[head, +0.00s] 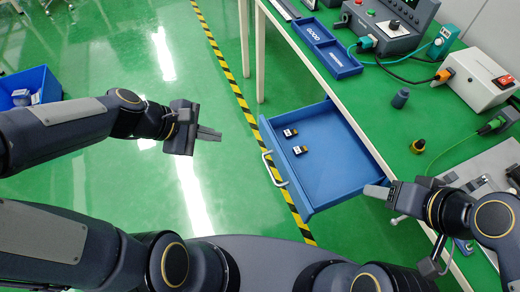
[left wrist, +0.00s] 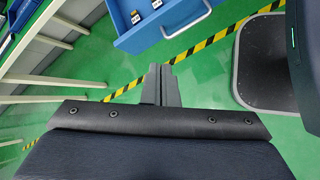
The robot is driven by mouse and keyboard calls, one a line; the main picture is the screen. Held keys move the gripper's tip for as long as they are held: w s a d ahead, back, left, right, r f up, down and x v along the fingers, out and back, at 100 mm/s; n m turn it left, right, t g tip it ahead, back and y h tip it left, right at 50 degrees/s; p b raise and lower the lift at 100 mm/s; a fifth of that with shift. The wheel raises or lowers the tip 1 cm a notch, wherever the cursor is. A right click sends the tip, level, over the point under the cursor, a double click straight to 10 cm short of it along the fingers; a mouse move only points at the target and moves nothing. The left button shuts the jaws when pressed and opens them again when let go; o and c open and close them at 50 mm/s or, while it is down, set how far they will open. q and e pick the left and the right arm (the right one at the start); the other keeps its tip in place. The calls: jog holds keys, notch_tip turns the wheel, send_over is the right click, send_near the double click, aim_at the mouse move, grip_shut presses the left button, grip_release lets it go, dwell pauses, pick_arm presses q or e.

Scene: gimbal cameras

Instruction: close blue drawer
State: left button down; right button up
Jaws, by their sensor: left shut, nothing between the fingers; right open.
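The blue drawer (head: 330,155) is pulled out from under the green-topped table, with a white handle (head: 274,168) on its front. Two small dark parts with white labels (head: 294,142) lie inside it. The drawer front also shows at the top of the left wrist view (left wrist: 165,32), with its handle (left wrist: 186,22). My left gripper (head: 218,134) is shut and empty, left of the drawer front and apart from it. It also shows in the left wrist view (left wrist: 160,68). My right gripper (head: 368,192) is open, beside the drawer's near right corner at the table edge; whether it touches cannot be told.
The green table (head: 385,95) holds a blue tray (head: 325,45), a control box (head: 390,25), a white power box (head: 475,80) and cables. A blue bin (head: 30,85) stands far left. Open green floor with yellow-black tape (head: 225,68) lies left of the drawer.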

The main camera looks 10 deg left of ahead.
pick_arm(q)
jog(key=w+f+n+b, duration=0.2)
jog(key=w+f+n, duration=0.3)
jog(key=f+n, duration=0.35)
jog(key=b, duration=0.4)
send_near(268, 144)
jog(key=shift+m, duration=0.45)
jog(key=f, duration=0.1)
jog(key=w+d+f, duration=0.1)
jog(key=f, duration=0.1)
jog(key=d+f, duration=0.1)
jog(key=shift+w+d+f, duration=0.1)
jog(key=shift+w+f, duration=0.2)
jog(key=shift+w, duration=0.05)
jog(key=shift+w+d, duration=0.35)
jog(key=shift+d, duration=0.2)
pick_arm(e)
notch_tip(268, 144, down, 7)
pick_arm(q)
jog(key=shift+d, duration=0.1)
